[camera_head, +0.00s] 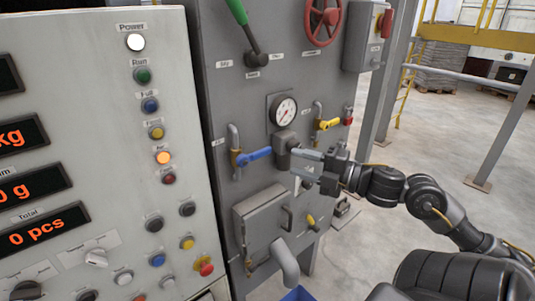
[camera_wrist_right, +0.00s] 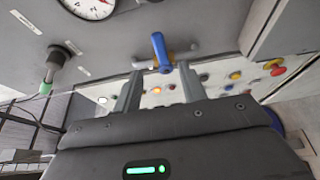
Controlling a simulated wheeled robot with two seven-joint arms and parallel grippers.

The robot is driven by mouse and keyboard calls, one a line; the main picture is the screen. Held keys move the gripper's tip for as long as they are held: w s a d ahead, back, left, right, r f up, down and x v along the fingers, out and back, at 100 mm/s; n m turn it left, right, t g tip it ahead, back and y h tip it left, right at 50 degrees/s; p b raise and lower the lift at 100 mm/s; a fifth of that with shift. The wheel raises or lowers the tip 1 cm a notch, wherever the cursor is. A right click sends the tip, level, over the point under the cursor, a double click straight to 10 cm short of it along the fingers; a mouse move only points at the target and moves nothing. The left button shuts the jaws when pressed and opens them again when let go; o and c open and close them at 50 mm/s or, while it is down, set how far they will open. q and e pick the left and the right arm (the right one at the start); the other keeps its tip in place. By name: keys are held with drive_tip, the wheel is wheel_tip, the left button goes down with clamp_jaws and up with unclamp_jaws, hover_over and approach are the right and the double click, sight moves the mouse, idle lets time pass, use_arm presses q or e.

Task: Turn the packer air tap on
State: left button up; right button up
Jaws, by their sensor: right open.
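A tap with a blue lever handle (camera_head: 255,156) sits on a short vertical pipe on the grey machine panel. Its handle points right, roughly level, towards my right gripper. A second tap with a yellow handle (camera_head: 329,124) is further right and higher. The tap labels are too small to read. My right gripper (camera_head: 293,160) is open in front of the panel, just right of the blue handle. In the right wrist view the blue handle (camera_wrist_right: 161,48) stands in front of the gap between the open fingers (camera_wrist_right: 160,70). Contact cannot be told. My left gripper is not in view.
A pressure gauge (camera_head: 283,110) is above the gripper. A green lever (camera_head: 240,18) and a red handwheel (camera_head: 323,20) are higher. A hatch with a handle (camera_head: 263,222) and a small yellow knob (camera_head: 311,220) are below. The button console (camera_head: 95,185) stands at left.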

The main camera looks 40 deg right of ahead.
sight(265, 154)
drive_tip(key=p+x, duration=0.1)
drive_tip(key=x, duration=0.7)
drive_tip(key=shift+r+p, duration=0.15)
drive_tip(key=shift+p, duration=0.2)
drive_tip(key=shift+x, duration=0.85)
clamp_jaws()
